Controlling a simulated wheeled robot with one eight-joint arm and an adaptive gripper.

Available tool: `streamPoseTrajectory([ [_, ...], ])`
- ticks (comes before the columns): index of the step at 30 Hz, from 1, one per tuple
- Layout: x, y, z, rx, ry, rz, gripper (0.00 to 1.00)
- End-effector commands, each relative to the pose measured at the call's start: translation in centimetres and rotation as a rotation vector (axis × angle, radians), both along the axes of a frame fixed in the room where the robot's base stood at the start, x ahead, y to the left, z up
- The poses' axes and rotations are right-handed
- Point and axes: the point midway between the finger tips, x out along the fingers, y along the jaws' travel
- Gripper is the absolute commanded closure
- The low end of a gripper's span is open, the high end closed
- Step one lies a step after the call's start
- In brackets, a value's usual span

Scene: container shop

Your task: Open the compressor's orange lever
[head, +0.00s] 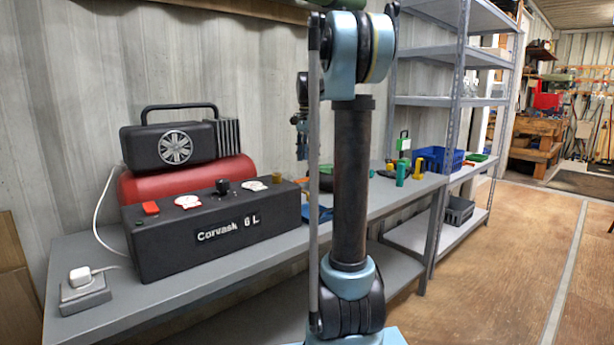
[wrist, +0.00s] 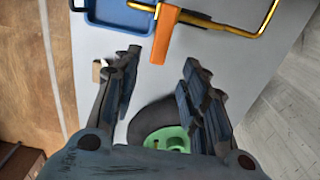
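The compressor (head: 185,165) stands on the grey bench at the left in the head view, with a black motor housing, a red tank and a black front box marked "Corvask 6 L". A small orange-red control (head: 150,208) sits on the box's top left, beside a gauge; I cannot tell whether it is the lever or its position. My gripper (wrist: 162,62) is open and empty in the wrist view, its two dark fingers well apart above the bench. The compressor is not recognisable in the wrist view.
In the wrist view, an orange handle (wrist: 165,36) joined to a yellow frame lies beyond the fingertips, near a blue tray (wrist: 118,15). A green-centred black disc (wrist: 148,122) lies below the fingers. A white plug (head: 80,277) sits at the bench's left end. Shelves (head: 455,100) stand right.

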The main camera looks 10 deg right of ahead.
Motion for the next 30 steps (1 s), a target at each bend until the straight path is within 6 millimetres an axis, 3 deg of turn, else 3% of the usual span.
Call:
streamPoseTrajectory([
  [6, 0.0, 0.0, -3.8, 0.0, 0.0, 0.0, 0.6],
  [12, 0.0, 0.0, -6.1, 0.0, 0.0, 0.0, 0.6],
  [26, 0.0, 0.0, -7.1, 0.0, 0.0, 0.0, 0.6],
  [30, 0.0, 0.0, -7.1, 0.0, 0.0, 0.0, 0.92],
])
